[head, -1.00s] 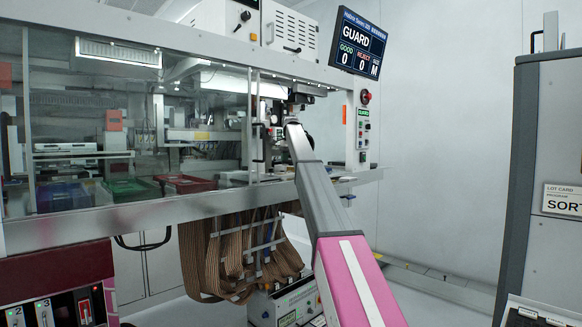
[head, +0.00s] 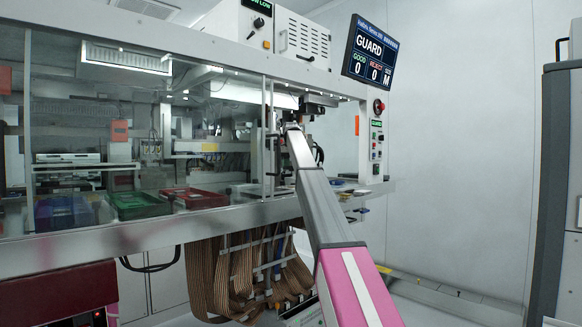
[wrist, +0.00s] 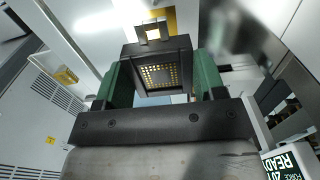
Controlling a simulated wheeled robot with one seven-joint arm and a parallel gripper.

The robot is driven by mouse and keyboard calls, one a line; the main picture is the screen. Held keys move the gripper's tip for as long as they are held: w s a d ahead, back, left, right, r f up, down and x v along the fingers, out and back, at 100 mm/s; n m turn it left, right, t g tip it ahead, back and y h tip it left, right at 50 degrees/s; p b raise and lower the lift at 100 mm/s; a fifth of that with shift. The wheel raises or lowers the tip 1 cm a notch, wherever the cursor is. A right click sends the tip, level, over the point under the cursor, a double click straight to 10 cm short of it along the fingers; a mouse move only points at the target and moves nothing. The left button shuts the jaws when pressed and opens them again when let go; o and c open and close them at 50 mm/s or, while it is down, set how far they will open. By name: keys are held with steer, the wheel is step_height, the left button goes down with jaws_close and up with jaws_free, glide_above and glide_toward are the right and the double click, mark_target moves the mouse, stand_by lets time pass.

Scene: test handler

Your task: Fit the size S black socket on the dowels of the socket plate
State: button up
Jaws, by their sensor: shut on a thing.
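In the wrist view my gripper (wrist: 160,74) has two green fingers closed on the sides of a black square socket (wrist: 184,46). The socket has a dark frame around a grid of small yellow-lit holes, and a yellow and white tab-like shape shows just beyond its top edge. Its size marking cannot be read. In the head view my arm reaches up to the machine's open right bay, but the gripper and socket are too small and covered there to make out. I cannot pick out the socket plate or its dowels in either view.
The machine's front rail (head: 150,232) runs across the head view. Blue (head: 64,212), green (head: 139,204) and red (head: 194,197) trays stand behind the clear guard. A display (head: 371,52) reads GUARD and M.

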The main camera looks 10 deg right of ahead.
steer(key=shift+f, duration=1.65)
steer(key=shift+f, duration=2.4)
stand_by(2.1)
stand_by(0.8)
steer(key=o, duration=0.8)
steer(key=shift+c, duration=0.2)
steer(key=shift+r, duration=0.1)
steer(key=shift+r, duration=0.9)
